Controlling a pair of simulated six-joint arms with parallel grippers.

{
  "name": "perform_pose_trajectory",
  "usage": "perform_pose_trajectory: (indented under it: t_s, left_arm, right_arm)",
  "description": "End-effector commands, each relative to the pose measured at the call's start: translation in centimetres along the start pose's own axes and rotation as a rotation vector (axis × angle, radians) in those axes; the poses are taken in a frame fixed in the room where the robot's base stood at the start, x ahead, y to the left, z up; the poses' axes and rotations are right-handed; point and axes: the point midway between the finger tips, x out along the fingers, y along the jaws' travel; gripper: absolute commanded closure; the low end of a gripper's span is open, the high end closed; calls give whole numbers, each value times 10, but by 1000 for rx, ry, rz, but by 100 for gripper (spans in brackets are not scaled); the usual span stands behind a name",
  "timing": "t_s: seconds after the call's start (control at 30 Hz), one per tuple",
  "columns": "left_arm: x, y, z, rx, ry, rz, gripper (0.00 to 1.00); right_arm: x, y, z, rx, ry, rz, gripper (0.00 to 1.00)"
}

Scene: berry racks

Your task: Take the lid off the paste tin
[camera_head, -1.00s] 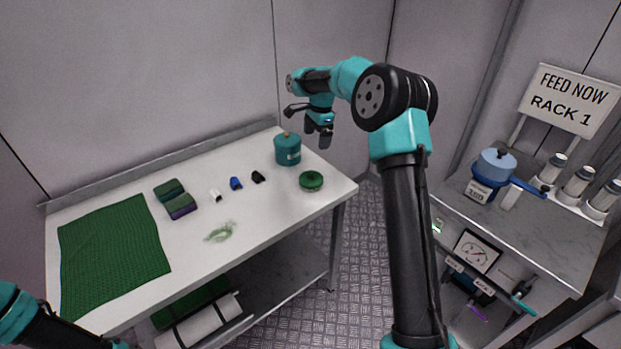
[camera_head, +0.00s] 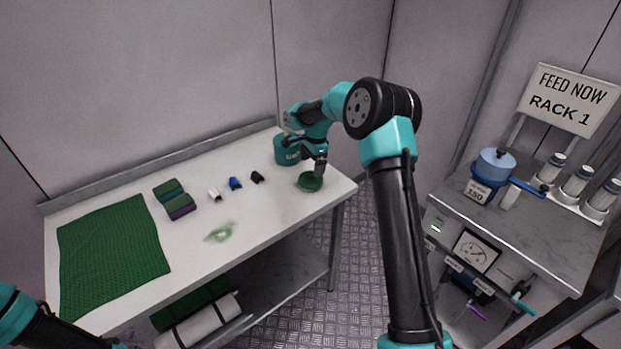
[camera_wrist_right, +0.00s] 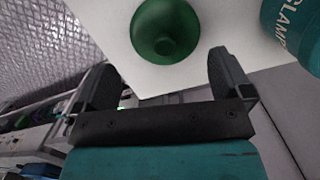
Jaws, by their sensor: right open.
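The paste tin, a low round green tin (camera_head: 309,182), stands on the white table near its right end. In the right wrist view its round green lid with a small centre knob (camera_wrist_right: 164,45) shows from above; the lid appears to be on, and the tin's body is hidden below it. My right gripper (camera_head: 320,169) is just above the tin in the head view, partly covering it. In the right wrist view the gripper (camera_wrist_right: 162,68) is open, its fingers apart and nothing between them, with the lid just beyond the fingertips. My left gripper is out of view.
A teal canister (camera_head: 286,151), also in the right wrist view (camera_wrist_right: 290,25), stands close behind the tin. Black, blue (camera_head: 235,184) and white clips, folded cloths (camera_head: 180,206), a green mat (camera_head: 112,250) and a green smear (camera_head: 220,232) lie left. The table's right edge is near.

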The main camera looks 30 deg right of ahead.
Motion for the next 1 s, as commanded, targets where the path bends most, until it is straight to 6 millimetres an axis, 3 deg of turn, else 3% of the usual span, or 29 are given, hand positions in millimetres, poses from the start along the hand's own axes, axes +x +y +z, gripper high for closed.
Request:
perform_pose_trajectory:
  t_s: [0.17,0.5,1.0]
  left_arm:
    - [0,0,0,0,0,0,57]
    - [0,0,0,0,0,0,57]
    - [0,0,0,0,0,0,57]
  right_arm:
    - [9,-1,-1,0,0,2,3]
    - [49,-5,-2,-2,0,2,3]
    - [52,-5,-2,-1,-1,0,3]
